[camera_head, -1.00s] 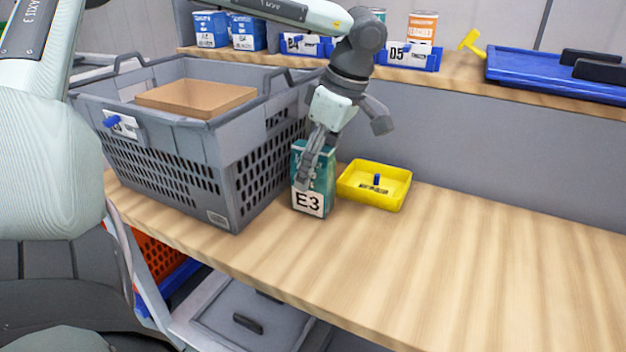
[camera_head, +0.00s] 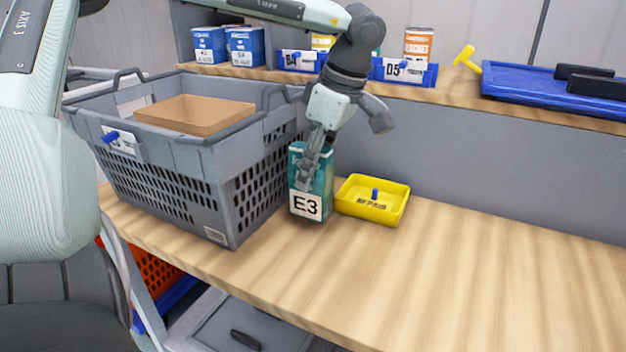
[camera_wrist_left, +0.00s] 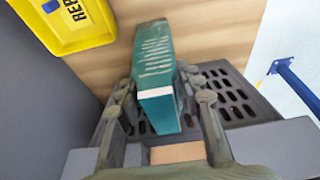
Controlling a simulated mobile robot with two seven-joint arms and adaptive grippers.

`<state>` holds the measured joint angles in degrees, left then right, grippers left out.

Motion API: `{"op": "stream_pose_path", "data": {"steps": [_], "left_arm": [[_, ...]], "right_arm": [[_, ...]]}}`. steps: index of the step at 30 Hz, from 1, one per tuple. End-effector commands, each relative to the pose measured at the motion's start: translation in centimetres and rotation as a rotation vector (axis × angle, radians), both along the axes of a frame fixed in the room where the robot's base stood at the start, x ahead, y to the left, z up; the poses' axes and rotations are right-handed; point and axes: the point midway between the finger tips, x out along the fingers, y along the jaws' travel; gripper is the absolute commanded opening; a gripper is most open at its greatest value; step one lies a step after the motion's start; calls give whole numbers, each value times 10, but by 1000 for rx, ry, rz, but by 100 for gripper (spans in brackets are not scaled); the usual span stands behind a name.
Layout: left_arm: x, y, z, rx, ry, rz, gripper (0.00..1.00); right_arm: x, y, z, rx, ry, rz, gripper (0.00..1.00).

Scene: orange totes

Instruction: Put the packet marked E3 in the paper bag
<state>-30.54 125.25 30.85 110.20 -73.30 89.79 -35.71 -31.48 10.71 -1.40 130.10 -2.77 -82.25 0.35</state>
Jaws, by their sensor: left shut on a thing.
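The packet marked E3 (camera_head: 305,206) is a teal carton with a white label, upright beside the grey crate, a little above or just touching the bench. My left gripper (camera_head: 312,172) is shut on its upper part. The left wrist view shows the packet (camera_wrist_left: 154,62) between the fingers of the left gripper (camera_wrist_left: 165,110). My right gripper is not in view.
The grey crate (camera_head: 228,170) stands close left of the packet, its walls taller than the packet. A yellow tray (camera_head: 372,213) is close on the right. A shelf behind holds blue bins and a blue lid (camera_head: 550,95). The bench's right side (camera_head: 470,280) is clear.

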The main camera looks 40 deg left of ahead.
Motion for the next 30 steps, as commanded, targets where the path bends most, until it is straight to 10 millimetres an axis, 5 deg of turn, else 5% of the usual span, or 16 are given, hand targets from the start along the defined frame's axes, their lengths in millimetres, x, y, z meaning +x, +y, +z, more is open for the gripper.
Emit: {"op": "stream_pose_path", "data": {"steps": [18, 30], "left_arm": [[1, 0, 165, 2, -4, 1, 0], [0, 0, 239, 0, -1, -1, 0]], "right_arm": [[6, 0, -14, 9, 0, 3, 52], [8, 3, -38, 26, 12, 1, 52]]}}
